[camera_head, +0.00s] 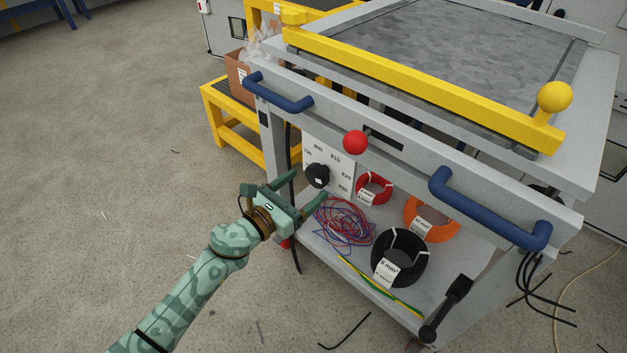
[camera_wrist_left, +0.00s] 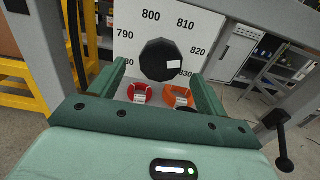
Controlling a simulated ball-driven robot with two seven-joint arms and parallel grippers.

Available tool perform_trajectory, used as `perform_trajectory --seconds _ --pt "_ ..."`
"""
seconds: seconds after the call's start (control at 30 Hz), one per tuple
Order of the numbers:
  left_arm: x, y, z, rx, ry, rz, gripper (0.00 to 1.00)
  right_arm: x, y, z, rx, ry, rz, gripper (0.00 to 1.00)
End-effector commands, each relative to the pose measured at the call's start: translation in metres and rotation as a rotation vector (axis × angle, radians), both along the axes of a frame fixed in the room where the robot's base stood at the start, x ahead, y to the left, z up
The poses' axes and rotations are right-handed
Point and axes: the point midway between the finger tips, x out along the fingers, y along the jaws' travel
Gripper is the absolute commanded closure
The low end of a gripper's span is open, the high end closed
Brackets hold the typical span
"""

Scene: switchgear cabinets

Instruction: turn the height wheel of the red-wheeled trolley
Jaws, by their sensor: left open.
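The height wheel is a black faceted knob (camera_head: 317,175) on a white scale plate (camera_head: 342,166) with numbers, under the grey trolley's front rail (camera_head: 380,133). In the left wrist view the knob (camera_wrist_left: 160,61) sits ahead of and between my finger lines, with a white patch on it. My left gripper (camera_head: 308,187) is open and empty, just in front of the knob; contact cannot be made out. A bit of red (camera_head: 286,243), perhaps a trolley wheel, shows low behind the gripper. My right gripper is out of view.
Blue handles (camera_head: 278,95) (camera_head: 490,212) and a red ball knob (camera_head: 355,143) stick out from the trolley front. The lower shelf holds red, orange and black cable coils (camera_head: 399,258) and loose wires (camera_head: 343,222). A black lever (camera_head: 446,308) stands at right. Floor at left is clear.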

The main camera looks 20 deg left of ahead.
Motion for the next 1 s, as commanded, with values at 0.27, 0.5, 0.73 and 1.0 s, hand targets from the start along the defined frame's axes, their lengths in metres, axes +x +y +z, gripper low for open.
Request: perform_trajectory --seconds 0.27,0.5,0.73,1.0 --pt "0.030 -0.011 -0.001 -0.002 0.002 0.000 0.24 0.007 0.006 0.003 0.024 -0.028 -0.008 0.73" --pt "0.033 -0.012 0.000 -0.001 0.001 0.000 0.24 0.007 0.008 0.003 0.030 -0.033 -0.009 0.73" --pt "0.032 -0.012 0.000 -0.001 0.001 0.000 0.69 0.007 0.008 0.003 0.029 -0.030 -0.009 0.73" --pt "0.032 -0.012 0.000 -0.014 0.006 -0.001 0.69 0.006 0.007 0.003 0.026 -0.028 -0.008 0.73"
